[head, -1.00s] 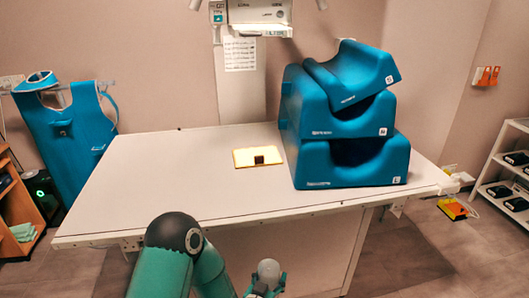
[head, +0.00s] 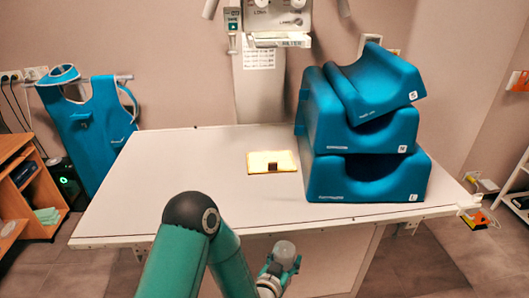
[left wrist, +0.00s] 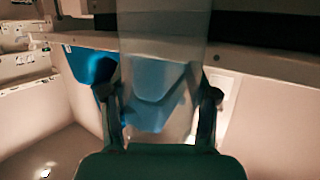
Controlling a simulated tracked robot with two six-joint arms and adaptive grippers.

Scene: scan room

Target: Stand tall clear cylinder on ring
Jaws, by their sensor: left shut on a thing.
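My left gripper (head: 281,266) is in front of the table's near edge in the head view. It is shut on a clear cylinder (head: 284,249), of which mainly the pale rounded top shows there. In the left wrist view the gripper's two fingers (left wrist: 160,108) press the sides of the see-through cylinder (left wrist: 163,40), and blue shapes show through it. No ring can be made out for certain. A small dark thing (head: 272,167) stands on a yellow plate (head: 256,162) on the table, too small to tell its shape. My right gripper is not in view.
The white table (head: 190,165) is clear to the left of the plate. Stacked blue foam supports (head: 365,178) fill its right side. An imaging column (head: 262,85) stands behind it, a blue apron (head: 92,125) hangs at left, and a wooden shelf (head: 30,195) is beside that.

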